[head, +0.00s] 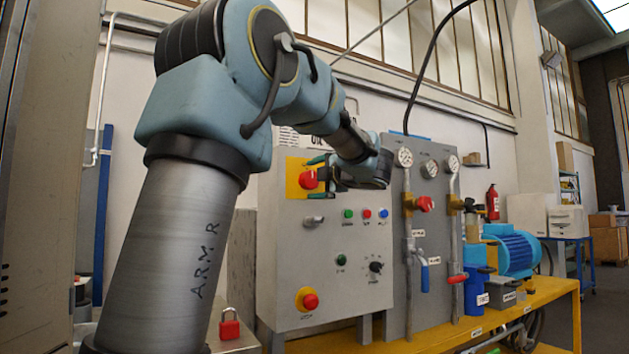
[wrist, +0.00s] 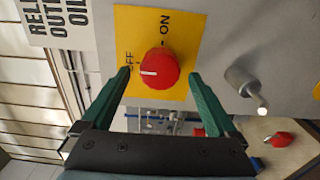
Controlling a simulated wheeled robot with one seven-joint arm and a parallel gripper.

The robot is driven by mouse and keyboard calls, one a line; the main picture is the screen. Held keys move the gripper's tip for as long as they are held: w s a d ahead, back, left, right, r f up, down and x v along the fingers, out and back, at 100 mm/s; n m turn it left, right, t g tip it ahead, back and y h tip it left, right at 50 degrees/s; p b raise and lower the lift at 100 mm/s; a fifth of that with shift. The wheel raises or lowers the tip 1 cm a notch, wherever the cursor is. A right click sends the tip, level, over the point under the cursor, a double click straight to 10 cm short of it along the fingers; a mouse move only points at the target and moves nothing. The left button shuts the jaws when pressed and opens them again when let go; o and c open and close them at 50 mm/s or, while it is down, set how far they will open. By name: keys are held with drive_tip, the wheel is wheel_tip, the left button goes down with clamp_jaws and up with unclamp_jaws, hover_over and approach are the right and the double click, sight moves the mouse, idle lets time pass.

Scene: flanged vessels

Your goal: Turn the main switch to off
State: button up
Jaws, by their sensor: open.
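The main switch is a red round knob (wrist: 158,68) on a yellow plate (wrist: 185,25) marked ON and OFF. The white line on its face points left in the wrist view, toward the OFF side. In the head view the knob (head: 308,179) sits at the upper left of the grey cabinet (head: 330,270). My gripper (wrist: 161,73) is open, with one green finger on either side of the knob in the picture. The fingertips look close to the plate, apart from the knob's sides. In the head view my gripper (head: 317,176) is at the knob, partly overlapping it.
A grey lever handle (wrist: 247,85) sticks out beside the plate. Below on the cabinet are several push buttons, a black selector (head: 376,267) and a red button on yellow (head: 308,300). A red padlock (head: 229,323) is at lower left.

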drive_tip(key=shift+s, duration=0.1)
drive_tip(key=v, duration=1)
drive_tip(key=shift+s+d+b, duration=0.2)
drive_tip(key=shift+s+b, duration=0.05)
drive_tip(key=shift+b, duration=0.05)
